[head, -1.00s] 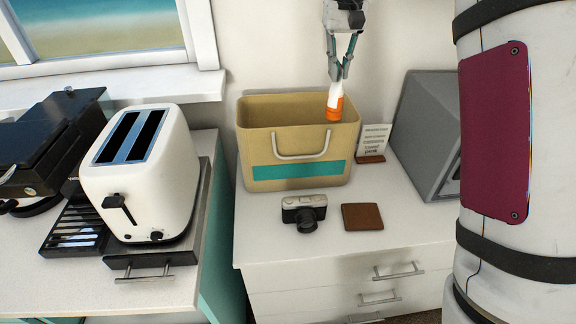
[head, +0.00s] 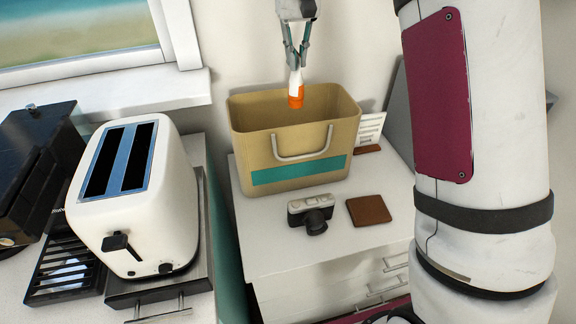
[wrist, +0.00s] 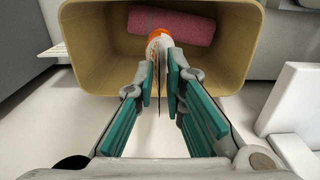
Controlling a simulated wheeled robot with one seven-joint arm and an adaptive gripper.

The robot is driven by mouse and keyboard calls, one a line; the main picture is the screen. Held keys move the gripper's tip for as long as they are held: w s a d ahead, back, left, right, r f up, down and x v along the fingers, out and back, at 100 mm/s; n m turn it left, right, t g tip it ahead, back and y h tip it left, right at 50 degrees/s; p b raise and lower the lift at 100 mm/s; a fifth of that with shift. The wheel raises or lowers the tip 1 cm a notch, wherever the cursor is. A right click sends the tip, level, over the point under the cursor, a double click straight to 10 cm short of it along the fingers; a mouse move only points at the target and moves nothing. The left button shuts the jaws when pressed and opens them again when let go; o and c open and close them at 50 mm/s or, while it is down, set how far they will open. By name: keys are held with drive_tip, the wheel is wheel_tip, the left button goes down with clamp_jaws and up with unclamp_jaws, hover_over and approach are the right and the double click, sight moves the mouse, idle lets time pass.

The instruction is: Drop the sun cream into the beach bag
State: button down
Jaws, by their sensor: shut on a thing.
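The sun cream (head: 295,92) is a white bottle with an orange end. My gripper (head: 294,66) is shut on it and holds it upright, orange end down, over the opening of the beach bag (head: 290,172). The bag is tan with a teal band and a pale handle, and stands open on a white drawer unit. A pink rolled thing (wrist: 172,24) lies inside the bag.
A camera (head: 312,214) and a brown wallet-like square (head: 368,210) lie in front of the bag. A small printed card (head: 370,130) stands to its right. A white toaster (head: 138,195) is on the left counter.

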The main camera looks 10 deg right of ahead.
sight(292, 140)
wheel_tip(292, 140, down, 16)
drive_tip(key=p, duration=0.2)
drive_tip(key=shift+r, duration=0.2)
idle(0.4)
drive_tip(key=shift+f, duration=0.15)
drive_tip(key=shift+f, duration=0.45)
drive_tip(key=c, duration=1.7)
unclamp_jaws()
drive_tip(key=shift+o, duration=0.2)
